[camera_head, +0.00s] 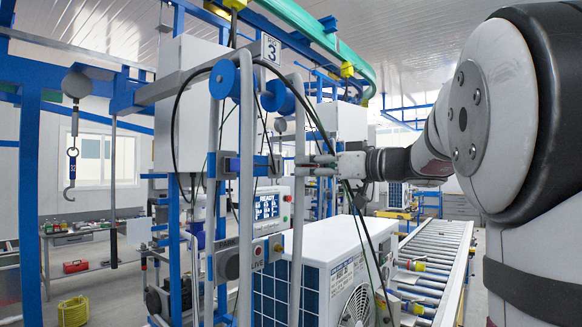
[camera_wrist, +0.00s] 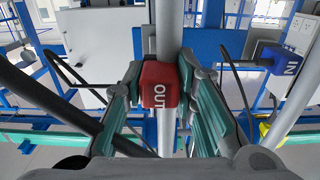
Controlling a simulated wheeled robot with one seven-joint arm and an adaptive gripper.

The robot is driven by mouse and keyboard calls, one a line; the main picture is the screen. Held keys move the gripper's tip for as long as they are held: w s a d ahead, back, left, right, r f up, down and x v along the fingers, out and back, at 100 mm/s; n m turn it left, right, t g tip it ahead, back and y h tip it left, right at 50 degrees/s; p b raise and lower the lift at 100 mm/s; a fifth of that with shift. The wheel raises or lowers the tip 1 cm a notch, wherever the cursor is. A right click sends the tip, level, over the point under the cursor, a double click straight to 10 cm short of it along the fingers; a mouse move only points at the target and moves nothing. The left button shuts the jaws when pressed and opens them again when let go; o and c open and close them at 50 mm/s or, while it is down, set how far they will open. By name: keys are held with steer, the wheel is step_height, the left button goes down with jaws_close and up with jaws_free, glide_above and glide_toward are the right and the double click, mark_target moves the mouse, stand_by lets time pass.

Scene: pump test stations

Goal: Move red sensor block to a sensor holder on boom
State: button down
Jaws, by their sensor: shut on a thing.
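The red sensor block (camera_wrist: 160,84), marked OUT, sits between the teal-padded fingers of my gripper (camera_wrist: 158,98) in the wrist view. My gripper is shut on it. A blue block (camera_wrist: 278,58) marked IN sits by the right-hand tube (camera_wrist: 303,85).
A white pump unit (camera_head: 325,262) stands below my gripper, with a roller conveyor (camera_head: 430,262) to its right. Black hoses (camera_head: 345,205) hang close to my gripper. A READY screen (camera_head: 267,206) is behind the tubes. A hook (camera_head: 71,170) hangs at the left.

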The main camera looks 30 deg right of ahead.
mark_target(318, 166)
steer(key=shift+x, duration=2.3)
steer(key=shift+b, duration=1.55)
stand_by(1.2)
steer(key=shift+w+a+b, duration=0.2)
steer(key=shift+w+b, duration=0.3)
steer(key=shift+w, duration=0.1)
steer(key=c, duration=1.2)
jaws_free()
steer(key=shift+s, duration=0.1)
steer(key=v, duration=1.2)
